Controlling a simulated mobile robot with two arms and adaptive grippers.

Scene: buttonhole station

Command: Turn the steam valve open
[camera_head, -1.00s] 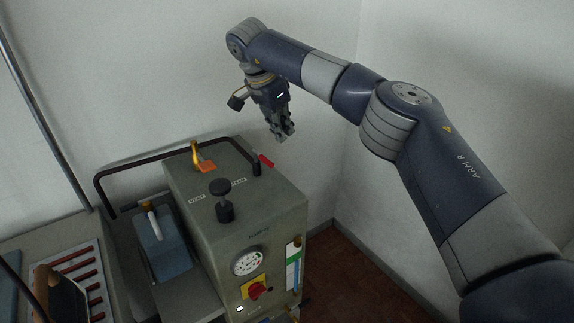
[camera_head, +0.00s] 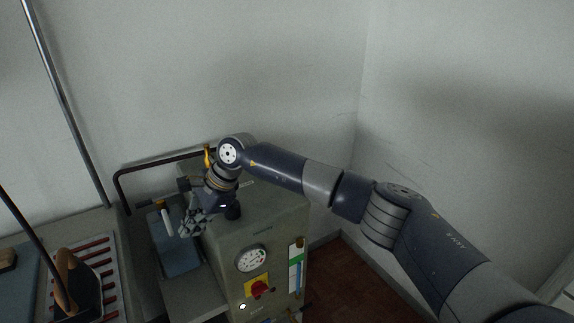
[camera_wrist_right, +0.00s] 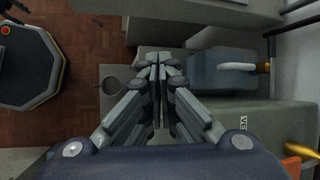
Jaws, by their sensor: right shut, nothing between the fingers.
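The grey steam box (camera_head: 275,215) stands in the middle of the head view. Its yellow valve handle (camera_head: 208,158) rises at the back of the top, partly behind my right arm; its orange part shows in the wrist view (camera_wrist_right: 292,166). I cannot tell which of these is the steam valve. My right gripper (camera_head: 186,232) is shut and empty, pointing down at the box's left edge, beside the blue tank (camera_head: 181,258). It also shows shut in the wrist view (camera_wrist_right: 157,62).
The front carries a gauge (camera_head: 251,259) and a red knob on a yellow plate (camera_head: 260,288). A black pipe (camera_head: 150,169) runs behind the box. The blue tank with its white handle (camera_wrist_right: 237,66) is close to my fingers. An iron (camera_head: 70,285) rests on a rack at left.

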